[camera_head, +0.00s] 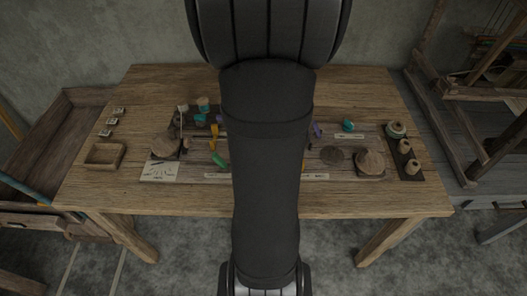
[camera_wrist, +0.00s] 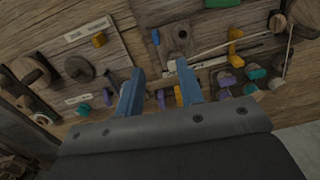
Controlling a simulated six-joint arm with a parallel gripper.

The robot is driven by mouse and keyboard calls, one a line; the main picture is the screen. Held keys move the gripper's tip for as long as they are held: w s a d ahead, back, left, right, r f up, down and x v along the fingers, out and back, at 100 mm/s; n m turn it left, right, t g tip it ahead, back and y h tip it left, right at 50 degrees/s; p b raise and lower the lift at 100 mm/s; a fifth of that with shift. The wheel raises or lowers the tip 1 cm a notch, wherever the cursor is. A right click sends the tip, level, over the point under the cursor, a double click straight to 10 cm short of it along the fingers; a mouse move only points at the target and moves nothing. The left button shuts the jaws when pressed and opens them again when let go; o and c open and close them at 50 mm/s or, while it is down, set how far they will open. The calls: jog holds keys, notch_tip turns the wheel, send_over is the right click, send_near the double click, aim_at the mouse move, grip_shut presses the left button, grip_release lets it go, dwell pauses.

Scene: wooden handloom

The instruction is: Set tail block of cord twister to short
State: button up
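My gripper (camera_wrist: 160,70) has two blue fingers, spread apart with no object held between them. It hangs over the wooden table in the wrist view. Just beyond the fingertips is a dark wooden block with a round hole (camera_wrist: 181,34), with a small pale wooden piece below it. A pale cord or rod (camera_wrist: 222,46) runs from there to the right, towards a round wooden part (camera_wrist: 304,14). These look like parts of the cord twister, but I cannot tell which is the tail block. In the head view my arm hides the table's middle and the gripper.
Yellow, teal and purple pegs stand around the block, including a yellow one (camera_wrist: 235,34). Wooden knobs (camera_wrist: 78,68) and label strips (camera_wrist: 88,30) lie left. In the head view the table (camera_head: 100,195) also bears a shallow tray (camera_head: 104,156) and spools on a dark board at right.

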jog(key=f, duration=1.6)
jog(key=shift+w+d+f, duration=0.25)
jog(key=shift+c, duration=0.4)
grip_shut()
